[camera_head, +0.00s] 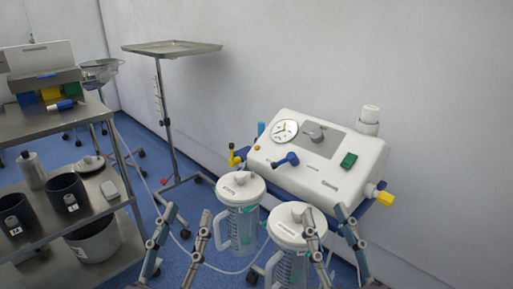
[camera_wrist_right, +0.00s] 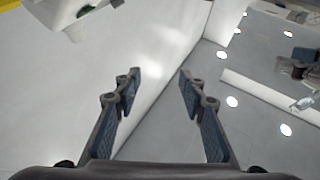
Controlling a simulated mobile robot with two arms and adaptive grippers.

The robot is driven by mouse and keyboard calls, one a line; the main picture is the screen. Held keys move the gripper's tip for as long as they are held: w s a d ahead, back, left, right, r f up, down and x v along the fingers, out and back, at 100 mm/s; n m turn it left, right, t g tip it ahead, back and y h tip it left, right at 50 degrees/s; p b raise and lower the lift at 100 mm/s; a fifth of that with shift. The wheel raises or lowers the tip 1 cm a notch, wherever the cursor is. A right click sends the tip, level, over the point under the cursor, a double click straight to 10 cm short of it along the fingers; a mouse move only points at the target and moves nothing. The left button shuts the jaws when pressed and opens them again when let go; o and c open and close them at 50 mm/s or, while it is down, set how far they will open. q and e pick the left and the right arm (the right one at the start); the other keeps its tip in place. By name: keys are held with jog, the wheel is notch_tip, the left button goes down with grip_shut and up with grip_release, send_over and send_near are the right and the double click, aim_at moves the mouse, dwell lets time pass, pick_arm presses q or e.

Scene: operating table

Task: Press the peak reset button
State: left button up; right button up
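A white suction unit (camera_head: 325,180) stands by the wall in the head view. Its top carries a round gauge (camera_head: 284,130), a grey knob (camera_head: 313,131), a blue lever (camera_head: 287,160) and a green switch (camera_head: 349,160). A small orange spot (camera_head: 257,148) shows at its left edge. No label for a peak reset button is readable. My left gripper (camera_head: 188,216) is open and empty, left of the canisters. My right gripper (camera_head: 325,212) is open and empty, before the unit, overlapping the right canister in the picture. It also shows open in the right wrist view (camera_wrist_right: 157,84).
Two lidded canisters (camera_head: 240,188) (camera_head: 288,232) stand in front of the unit. A metal cart (camera_head: 45,125) with pots and boxes is at left. A tray stand (camera_head: 172,48) is behind. Blue floor lies between cart and unit.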

grip_shut()
dwell(1.2)
jog(key=shift+a, duration=0.1)
